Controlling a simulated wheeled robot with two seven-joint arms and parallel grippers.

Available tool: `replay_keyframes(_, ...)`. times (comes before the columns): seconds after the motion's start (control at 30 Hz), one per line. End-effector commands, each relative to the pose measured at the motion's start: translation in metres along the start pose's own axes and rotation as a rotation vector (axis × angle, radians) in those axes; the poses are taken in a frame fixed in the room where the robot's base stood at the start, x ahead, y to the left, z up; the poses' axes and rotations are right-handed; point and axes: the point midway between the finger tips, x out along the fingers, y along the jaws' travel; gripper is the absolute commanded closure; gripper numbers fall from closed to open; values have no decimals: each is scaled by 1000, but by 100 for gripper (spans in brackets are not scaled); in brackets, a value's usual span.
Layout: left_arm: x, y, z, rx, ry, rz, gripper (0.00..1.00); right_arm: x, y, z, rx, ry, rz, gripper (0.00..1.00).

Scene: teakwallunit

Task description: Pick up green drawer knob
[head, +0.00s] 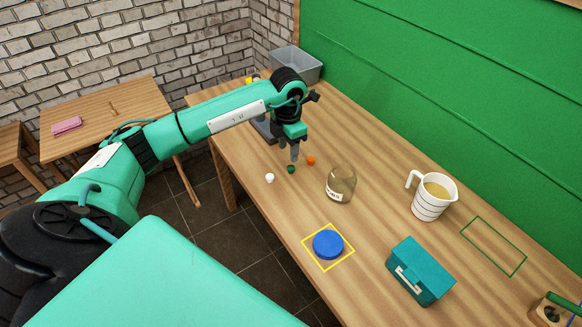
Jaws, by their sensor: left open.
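The green drawer knob (291,169) is a small dark green ball on the wooden table, between a white knob (269,178) and an orange knob (311,160). My left gripper (295,156) points down just above and slightly behind the green knob. It is open and appears empty. The gap between its fingertips and the knob looks small, but I cannot tell if they touch. My right gripper is not in view.
A glass jar (341,184) stands right of the knobs. A blue disc (327,244), a teal box (420,271) and a striped measuring jug (433,197) are farther right. A grey bin (297,65) is at the back. The table's front edge is close to the white knob.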

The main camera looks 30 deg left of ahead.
Motion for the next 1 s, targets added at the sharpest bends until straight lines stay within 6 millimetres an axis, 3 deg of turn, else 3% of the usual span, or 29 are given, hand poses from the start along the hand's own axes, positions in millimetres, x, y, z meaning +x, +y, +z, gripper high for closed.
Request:
replay_keyframes(0.13, 17, -1, 0, 1, 0, -2, 53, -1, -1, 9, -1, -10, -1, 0)
replay_keyframes(0.37, 30, -1, 2, 0, 0, -3, 53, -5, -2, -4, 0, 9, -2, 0)
replay_keyframes(0.63, 68, -2, 6, 0, 0, -4, 53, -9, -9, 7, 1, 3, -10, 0)
replay_keyframes(0.87, 74, -2, 6, 1, -3, -2, 53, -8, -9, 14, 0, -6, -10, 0)
replay_keyframes(0.9, 74, -2, 6, 1, -3, -2, 55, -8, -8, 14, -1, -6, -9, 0)
replay_keyframes(1.0, 73, -2, 6, 1, -3, -2, 75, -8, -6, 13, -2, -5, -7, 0)
